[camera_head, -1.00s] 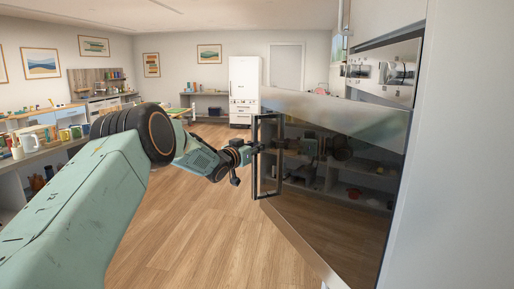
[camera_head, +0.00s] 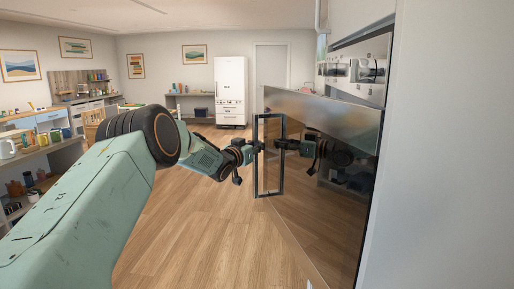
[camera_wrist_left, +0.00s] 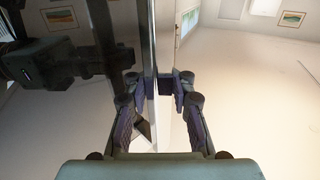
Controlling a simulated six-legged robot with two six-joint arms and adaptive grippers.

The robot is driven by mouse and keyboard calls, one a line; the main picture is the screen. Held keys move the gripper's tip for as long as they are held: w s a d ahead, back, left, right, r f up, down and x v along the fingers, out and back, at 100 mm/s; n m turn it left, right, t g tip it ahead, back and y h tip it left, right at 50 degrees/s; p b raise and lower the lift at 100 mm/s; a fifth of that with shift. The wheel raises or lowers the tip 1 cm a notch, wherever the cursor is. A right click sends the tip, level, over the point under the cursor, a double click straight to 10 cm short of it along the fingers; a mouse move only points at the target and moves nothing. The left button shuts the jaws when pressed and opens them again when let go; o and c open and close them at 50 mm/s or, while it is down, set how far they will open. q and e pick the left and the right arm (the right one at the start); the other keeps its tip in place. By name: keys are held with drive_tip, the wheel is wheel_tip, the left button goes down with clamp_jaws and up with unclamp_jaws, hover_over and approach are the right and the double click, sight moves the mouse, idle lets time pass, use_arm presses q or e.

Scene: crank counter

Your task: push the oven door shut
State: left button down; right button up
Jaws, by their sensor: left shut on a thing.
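The oven door (camera_head: 325,195) stands open on the right in the head view, a dark glossy panel with a steel top band. Its tall dark handle (camera_head: 281,175) is on the near-left edge of the door and stands upright. My left gripper (camera_head: 257,147) is at the handle's upper half, shut on it. In the left wrist view the handle (camera_wrist_left: 148,70) runs upright between the fingers of my left gripper (camera_wrist_left: 163,88), with the mirror-like door filling the left side. The fingertips are partly hidden behind the handle. My right gripper is not in view.
A steel control panel (camera_head: 352,70) with knobs is above the door. A pale wall panel (camera_head: 445,150) fills the right side. Shelves with mugs (camera_head: 50,137) stand at left, and a white fridge (camera_head: 230,90) at the back. The wood floor left of the door is clear.

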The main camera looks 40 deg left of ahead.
use_arm(q)
drive_tip(key=shift+s+d+f, duration=0.2)
drive_tip(key=shift+f, duration=0.1)
drive_tip(key=c, duration=1.6)
unclamp_jaws()
drive_tip(key=shift+w+d, duration=0.1)
drive_tip(key=shift+c, duration=0.2)
drive_tip(key=o, duration=0.3)
drive_tip(key=shift+d+r, duration=0.2)
drive_tip(key=shift+d, duration=0.05)
drive_tip(key=shift+o, duration=0.9)
drive_tip(key=shift+a+r, duration=0.1)
drive_tip(key=shift+r, duration=0.1)
drive_tip(key=shift+a, duration=0.2)
